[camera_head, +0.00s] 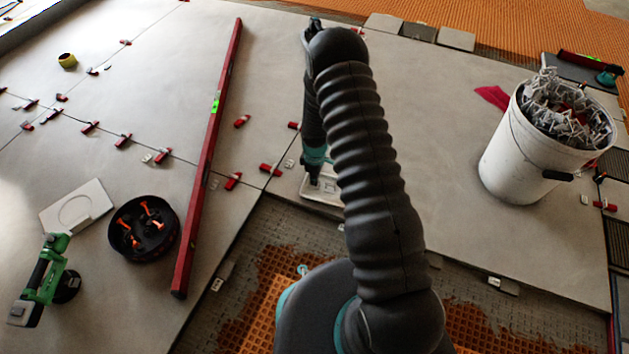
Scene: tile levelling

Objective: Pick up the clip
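My gripper (313,179) points down at the end of my dark arm. Its fingertips are small and partly dark against a white, shallow rectangular tray (318,196), and I cannot tell whether they are open or shut. The tray lies near the tile edge, its right part hidden by my arm. I cannot make out a clip in or under the gripper. Small pale clips (289,163) lie or stand near the tile joints, some beside red wedges (269,170). A white bucket (513,158) on the right is heaped with white clips (562,108).
A long red level (206,165) lies left of my gripper. Further left are a black bowl (143,229) with orange-handled items, a green power tool (40,284) and a white plate (76,207). An untiled strip with orange mesh (265,285) runs along the front.

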